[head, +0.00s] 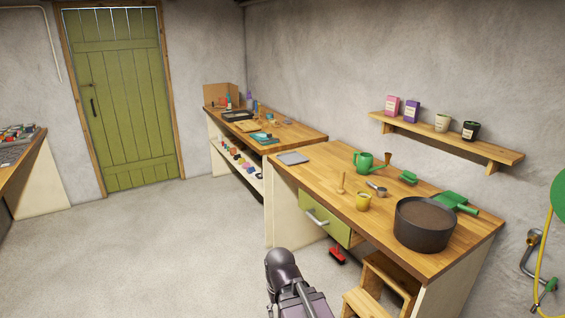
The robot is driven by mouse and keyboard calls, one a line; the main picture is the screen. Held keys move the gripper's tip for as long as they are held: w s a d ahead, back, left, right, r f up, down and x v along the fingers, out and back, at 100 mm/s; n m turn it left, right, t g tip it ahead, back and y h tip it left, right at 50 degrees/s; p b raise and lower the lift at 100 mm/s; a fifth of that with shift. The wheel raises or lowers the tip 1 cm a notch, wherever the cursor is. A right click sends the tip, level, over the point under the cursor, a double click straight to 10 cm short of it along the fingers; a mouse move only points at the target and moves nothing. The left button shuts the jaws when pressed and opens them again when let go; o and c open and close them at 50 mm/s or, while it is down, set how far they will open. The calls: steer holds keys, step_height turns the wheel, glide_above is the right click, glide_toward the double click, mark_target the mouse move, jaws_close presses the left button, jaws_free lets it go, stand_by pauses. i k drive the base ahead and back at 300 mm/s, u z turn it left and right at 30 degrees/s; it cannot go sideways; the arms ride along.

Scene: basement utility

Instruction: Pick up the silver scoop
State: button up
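The silver scoop (381,191) lies on the near wooden workbench (330,165). It is small in the head view, with its cup toward the right and its short handle toward the upper left. It lies between a yellow pot (363,202) in front and a green watering can (364,162) behind. Nothing is seen holding it. Part of my arm shows at the bottom centre, in front of the bench and well apart from the scoop. My gripper is not in view.
A large dark tub of soil (425,222) and a green dustpan-like scoop (455,201) stand right of the silver scoop. A wooden dibber (341,184) stands to its left. Wooden steps (383,275) and a red brush (337,256) are below the bench. The floor at left is clear.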

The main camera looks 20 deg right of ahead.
mark_target(381, 192)
steer(key=z, duration=0.45)
steer(key=i, duration=0.95)
steer(key=z, duration=0.4)
